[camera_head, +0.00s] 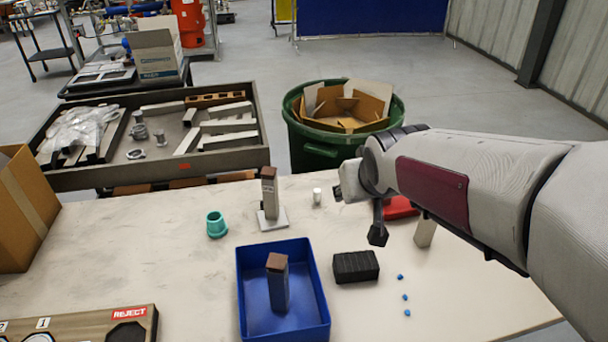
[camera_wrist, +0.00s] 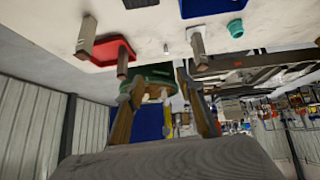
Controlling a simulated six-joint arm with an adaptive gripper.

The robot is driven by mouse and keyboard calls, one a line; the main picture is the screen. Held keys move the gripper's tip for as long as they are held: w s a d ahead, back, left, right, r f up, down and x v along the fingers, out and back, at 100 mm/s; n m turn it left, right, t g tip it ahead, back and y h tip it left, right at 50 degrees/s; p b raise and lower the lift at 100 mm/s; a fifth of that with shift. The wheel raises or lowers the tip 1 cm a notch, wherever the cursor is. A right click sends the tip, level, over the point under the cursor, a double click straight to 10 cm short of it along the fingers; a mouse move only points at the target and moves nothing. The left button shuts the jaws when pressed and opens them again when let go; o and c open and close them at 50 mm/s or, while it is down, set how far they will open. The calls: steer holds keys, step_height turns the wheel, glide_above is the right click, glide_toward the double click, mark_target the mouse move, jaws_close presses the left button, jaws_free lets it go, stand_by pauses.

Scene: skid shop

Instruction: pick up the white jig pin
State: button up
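The white jig pin (camera_head: 317,196) is a small white cylinder standing upright on the pale table. It is right of a post on a white base. It shows small in the wrist view (camera_wrist: 166,47), between the post and the red tray. My gripper (camera_head: 358,214) is to the right of the pin, apart from it, with one dark fingertip pointing down. In the wrist view my gripper (camera_wrist: 153,76) has its fingers spread wide with nothing between them.
The brown-topped post (camera_head: 269,193) stands close left of the pin, with a teal cup (camera_head: 216,225) further left. A blue bin (camera_head: 243,295), black block (camera_head: 356,267), red tray (camera_head: 400,207) and beige block (camera_head: 425,233) are around. Bare table lies in front of the pin.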

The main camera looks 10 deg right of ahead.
steer(key=w+d+f+t, duration=0.1)
steer(key=w+f, duration=0.2)
steer(key=w, duration=0.4)
steer(key=w+d+f+t, duration=0.1)
steer(key=w+f, duration=0.1)
steer(key=w, duration=0.5)
steer(key=n+t+y, duration=0.1)
steer(key=t+y, duration=0.1)
glide_above(319, 195)
steer(key=s, duration=0.8)
step_height(319, 195, down, 15)
steer(key=shift+n+t+y, duration=0.3)
steer(key=shift+t+y, duration=0.2)
steer(key=shift+t, duration=0.1)
steer(key=w+f, duration=0.1)
steer(key=f, duration=0.6)
steer(key=w+f, duration=0.1)
steer(key=f, duration=0.3)
steer(key=shift+w+d, duration=0.15)
steer(key=shift+w, duration=0.15)
steer(key=shift+x, duration=1.1)
steer(key=shift+w, duration=0.1)
steer(key=shift+x, duration=2.45)
steer(key=shift+d+f, duration=0.1)
